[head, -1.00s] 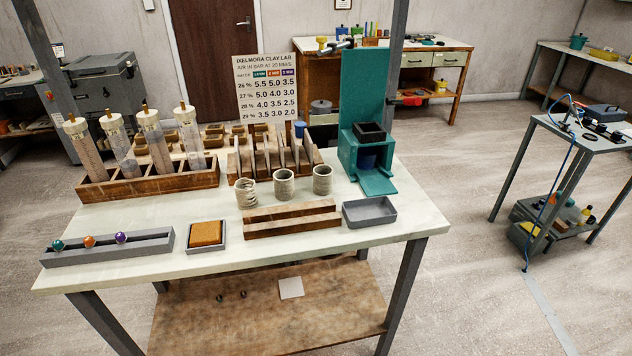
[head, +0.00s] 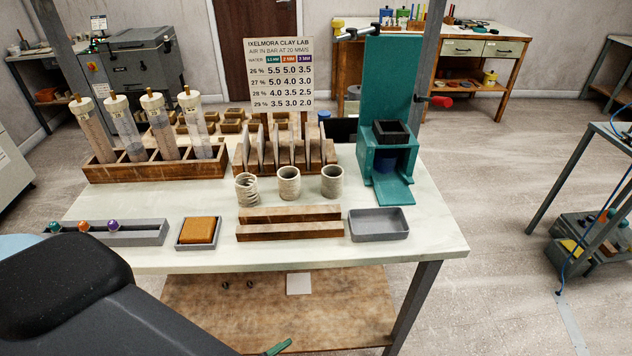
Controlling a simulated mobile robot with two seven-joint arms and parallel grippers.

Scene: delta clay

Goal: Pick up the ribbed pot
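Three small grey clay pots stand upright in a row on the pale bench top, behind a wooden block. The left pot (head: 247,189) has coarse, uneven ridges with dark gaps. The middle pot (head: 289,184) shows finer bands around its wall. The right pot (head: 332,181) looks smoother. At this size I cannot be sure which one counts as ribbed. My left arm comes in at the lower left, in front of the bench. A small green piece at the bottom edge may be part of its gripper; its fingers cannot be made out. My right gripper is out of view.
Around the pots are a grooved wooden block (head: 290,230), a grey tray (head: 379,238), a sponge tray (head: 199,245), a rack of slabs (head: 243,168) and a teal press (head: 388,170). A ball rail (head: 150,233) lies left. The bench's front strip is clear.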

